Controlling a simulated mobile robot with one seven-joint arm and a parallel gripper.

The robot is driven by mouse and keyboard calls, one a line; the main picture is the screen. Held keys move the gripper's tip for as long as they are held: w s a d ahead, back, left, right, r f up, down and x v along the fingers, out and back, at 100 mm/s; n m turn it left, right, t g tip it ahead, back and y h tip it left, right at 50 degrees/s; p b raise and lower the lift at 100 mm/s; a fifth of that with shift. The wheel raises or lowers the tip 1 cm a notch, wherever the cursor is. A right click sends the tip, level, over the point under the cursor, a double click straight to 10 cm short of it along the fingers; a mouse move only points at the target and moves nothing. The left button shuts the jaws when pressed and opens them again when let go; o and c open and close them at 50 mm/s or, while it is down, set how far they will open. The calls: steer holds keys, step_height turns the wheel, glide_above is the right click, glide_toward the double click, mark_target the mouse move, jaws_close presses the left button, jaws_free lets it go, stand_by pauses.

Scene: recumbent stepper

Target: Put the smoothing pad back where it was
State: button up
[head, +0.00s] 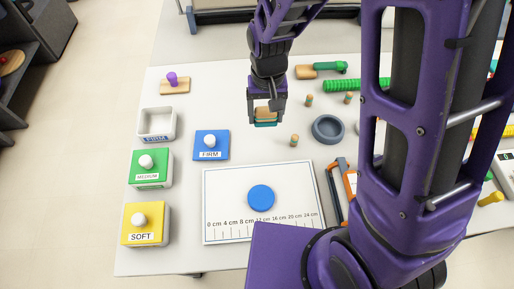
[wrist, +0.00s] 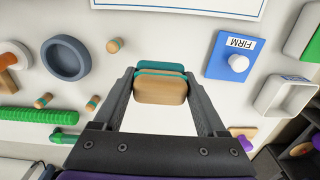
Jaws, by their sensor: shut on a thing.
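The smoothing pad (head: 265,115) is a small wooden block with a teal underside. My gripper (head: 266,119) is shut on it over the back middle of the white table. In the wrist view the pad (wrist: 160,87) sits between the two dark fingers of my gripper (wrist: 160,92), wooden side toward the camera and teal edge beyond. The pad appears to be held above the table; the exact gap cannot be told. No marked place for the pad is clear in these views.
A blue FIRM lid (head: 211,146) lies left of the pad, near an open white box (head: 157,124). Small pegs (head: 294,140), a grey bowl (head: 327,129) and a green spiky roller (head: 345,86) are to the right. A measuring mat (head: 225,185) with a blue disc (head: 261,198) lies in front.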

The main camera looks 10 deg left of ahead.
mark_target(256, 125)
steer(key=shift+s+a+f, duration=0.2)
steer(key=shift+s+a, duration=0.35)
steer(key=shift+s+a+f, duration=0.2)
steer(key=shift+s+a, duration=0.35)
step_height(256, 125, down, 5)
steer(key=shift+f+b, duration=0.2)
steer(key=shift+b, duration=0.35)
steer(key=shift+f, duration=2)
steer(key=shift+b, duration=0.35)
steer(key=shift+f, duration=0.25)
steer(key=o, duration=1.1)
steer(key=shift+r, duration=0.1)
steer(key=shift+r, duration=0.1)
